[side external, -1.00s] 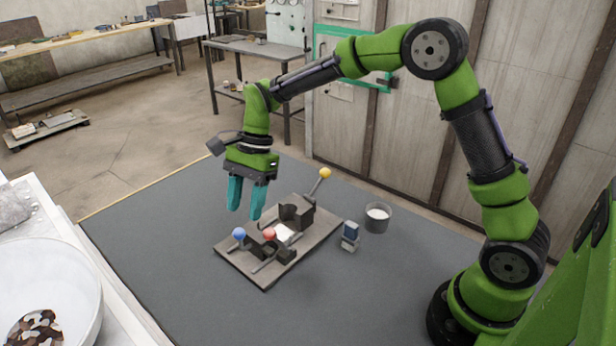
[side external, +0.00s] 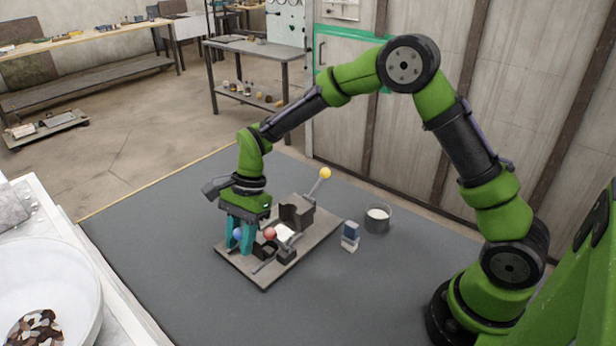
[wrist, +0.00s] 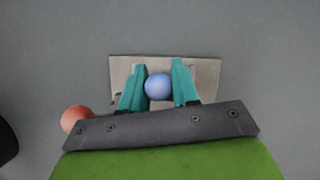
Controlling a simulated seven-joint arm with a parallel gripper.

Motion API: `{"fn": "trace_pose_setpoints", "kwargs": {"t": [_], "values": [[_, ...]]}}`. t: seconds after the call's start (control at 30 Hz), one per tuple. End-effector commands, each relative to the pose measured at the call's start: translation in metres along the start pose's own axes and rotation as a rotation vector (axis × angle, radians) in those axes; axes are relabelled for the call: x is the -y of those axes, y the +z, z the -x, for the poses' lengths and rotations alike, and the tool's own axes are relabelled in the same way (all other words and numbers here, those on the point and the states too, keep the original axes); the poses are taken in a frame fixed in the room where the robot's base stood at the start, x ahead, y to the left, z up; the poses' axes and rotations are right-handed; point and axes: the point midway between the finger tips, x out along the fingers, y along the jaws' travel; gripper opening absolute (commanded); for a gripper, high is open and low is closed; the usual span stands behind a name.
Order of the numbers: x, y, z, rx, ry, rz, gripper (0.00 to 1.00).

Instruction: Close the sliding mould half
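The mould stands on a flat base plate (side external: 263,278) on the dark mat. It has dark blocks (side external: 297,212) with a pale patch (side external: 284,233) between them. A blue ball knob (side external: 238,233), a red ball knob (side external: 270,233) and a yellow ball knob (side external: 325,173) show on it. My gripper (side external: 240,244) is lowered at the blue knob, with its teal fingers on either side. In the wrist view the blue knob (wrist: 159,86) sits between the open fingers, with a small gap at the right finger. The red knob (wrist: 77,119) is left of the gripper there.
A grey pot with white contents (side external: 377,218) and a small blue-and-white block (side external: 350,236) stand right of the plate. A white bowl (side external: 50,290) is on the bench at left. The mat around the plate is mostly clear.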

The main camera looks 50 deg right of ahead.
Motion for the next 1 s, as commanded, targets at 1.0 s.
{"fn": "trace_pose_setpoints", "kwargs": {"t": [1.0], "values": [[-0.015, -0.072, 0.031, -0.003, -0.002, -0.003, 0.00]]}}
